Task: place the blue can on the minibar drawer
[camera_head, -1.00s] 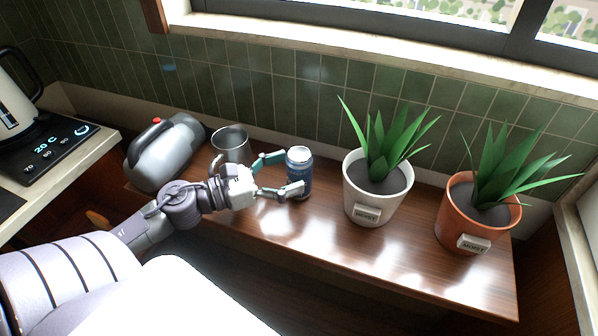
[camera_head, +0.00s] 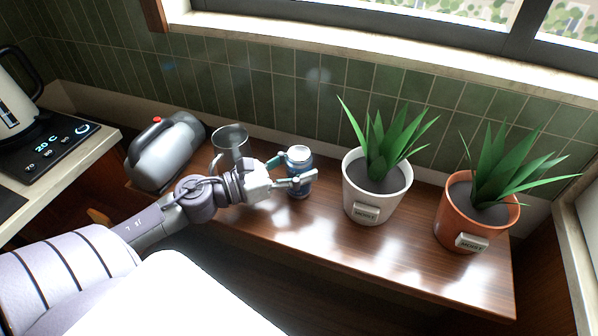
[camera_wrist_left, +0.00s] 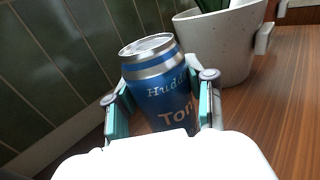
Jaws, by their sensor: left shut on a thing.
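The blue can (camera_head: 299,160) stands upright on the wooden shelf, between the metal mug and the white plant pot. My left gripper (camera_head: 292,176) reaches it from the left, with its fingers closed on either side of the can. In the left wrist view the can (camera_wrist_left: 158,88) shows its silver lid and blue label between the two teal finger pads (camera_wrist_left: 163,112). The lower part of the can is hidden by my gripper there. The minibar drawer cannot be made out for certain. My right gripper is not in view.
A tiled wall (camera_head: 262,90) rises behind.

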